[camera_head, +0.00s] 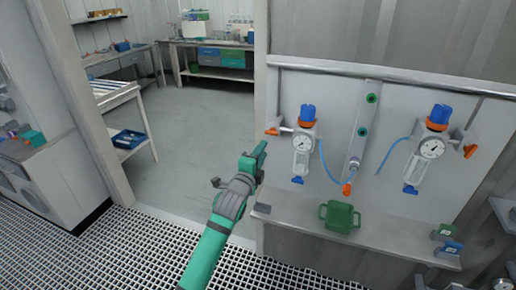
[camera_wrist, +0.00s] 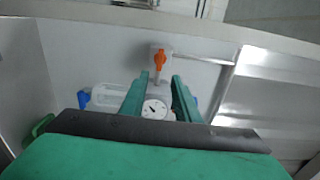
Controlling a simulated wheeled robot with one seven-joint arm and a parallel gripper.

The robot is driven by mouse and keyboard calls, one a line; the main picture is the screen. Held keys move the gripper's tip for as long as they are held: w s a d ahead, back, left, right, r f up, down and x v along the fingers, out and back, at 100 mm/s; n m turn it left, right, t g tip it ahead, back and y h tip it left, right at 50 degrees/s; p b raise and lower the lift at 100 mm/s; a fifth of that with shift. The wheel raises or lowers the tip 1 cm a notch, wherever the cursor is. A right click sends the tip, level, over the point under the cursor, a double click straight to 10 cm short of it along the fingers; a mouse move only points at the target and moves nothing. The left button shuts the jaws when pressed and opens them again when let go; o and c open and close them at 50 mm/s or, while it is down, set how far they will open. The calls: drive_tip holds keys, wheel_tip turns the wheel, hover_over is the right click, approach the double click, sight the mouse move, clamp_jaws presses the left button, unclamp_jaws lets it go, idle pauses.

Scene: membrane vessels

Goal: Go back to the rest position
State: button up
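My gripper (camera_head: 257,162) is at the end of my green arm, in front of the wall panel and left of the left regulator (camera_head: 302,145). In the wrist view my gripper (camera_wrist: 161,78) shows two green fingers with a gap between them, and nothing is held. The regulator's round gauge (camera_wrist: 154,108) and orange handle (camera_wrist: 159,60) show beyond and between the fingers. In the head view there is floor around the gripper and it looks apart from the regulator.
A second regulator (camera_head: 431,148) hangs at the right. A green container (camera_head: 340,216) stands on the grey ledge (camera_head: 300,222) below. A door post (camera_head: 266,60) rises behind my gripper. Grey open floor (camera_head: 195,130) leads to benches at the back. A white machine (camera_head: 55,180) stands left.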

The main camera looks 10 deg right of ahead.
drive_tip(key=s+a+f+n+t+y, duration=0.1)
drive_tip(key=s+a+f+n+y, duration=0.1)
drive_tip(key=s+f+n, duration=0.65)
drive_tip(key=s+a+f+n+t+y, duration=0.25)
drive_tip(key=s+f+n, duration=0.3)
drive_tip(key=s, duration=0.55)
drive_tip(key=s+a+f+n+y, duration=0.1)
drive_tip(key=s+f+n+y, duration=0.2)
drive_tip(key=s+f+n, duration=0.45)
drive_tip(key=s+a+n+g, duration=0.1)
drive_tip(key=s+a, duration=0.3)
drive_tip(key=s, duration=0.6)
drive_tip(key=s+a+f+n+g+y, duration=0.1)
drive_tip(key=s+a, duration=0.4)
drive_tip(key=s, duration=0.6)
drive_tip(key=s+a+f+n+g+y, duration=0.1)
drive_tip(key=s+a, duration=0.4)
drive_tip(key=s, duration=0.5)
drive_tip(key=shift+s, duration=0.35)
